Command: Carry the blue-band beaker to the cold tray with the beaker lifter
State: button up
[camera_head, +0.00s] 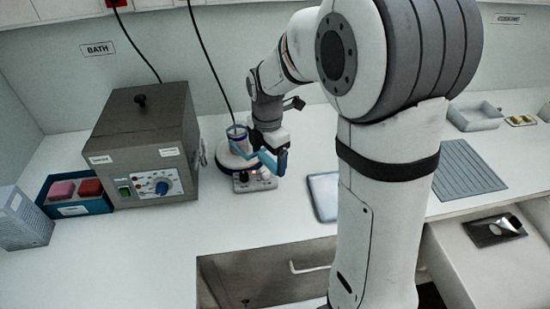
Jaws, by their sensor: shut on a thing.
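The blue-band beaker (237,133), a small clear vessel with a blue band, stands upright at a round white-topped hotplate (228,160) with a knobbed front. My gripper (275,153) is just right of the beaker, shut on the light-blue beaker lifter (264,160). The lifter reaches left to the beaker; whether it bears the beaker's weight is too small to tell. A pale open tray (475,124) stands at the back right, below a wall label that seems to read COOLING; it may be the cold tray. My arm hides part of the counter.
A grey bath unit (145,150) stands left of the hotplate, with a blue box (76,208) of red items beside it. A flat pale-blue-edged item (323,197) lies right of the hotplate. A grey ribbed mat (465,170) and an open drawer (478,262) are at right. Black cables hang behind.

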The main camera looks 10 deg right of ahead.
jog(key=shift+w+a+p, duration=0.2)
jog(key=shift+w+a, duration=0.25)
jog(key=shift+w, duration=0.4)
jog(key=shift+w+a+p, duration=0.2)
jog(key=shift+w+a, duration=0.3)
jog(key=shift+w, duration=0.35)
jog(key=shift+w+a+p, duration=0.2)
jog(key=shift+w+a, duration=0.25)
jog(key=shift+w, duration=0.4)
jog(key=shift+w+a, duration=0.25)
jog(key=shift+w, duration=0.25)
jog(key=shift+w+a, duration=0.2)
jog(key=shift+w, duration=0.3)
jog(key=shift+r+p, duration=0.85)
jog(key=shift+r, duration=0.15)
dwell(0.4)
notch_tip(320, 180, up, 7)
jog(key=p, duration=0.5)
jog(key=shift+r, duration=0.15)
dwell(0.7)
jog(key=shift+d, duration=0.1)
dwell(0.4)
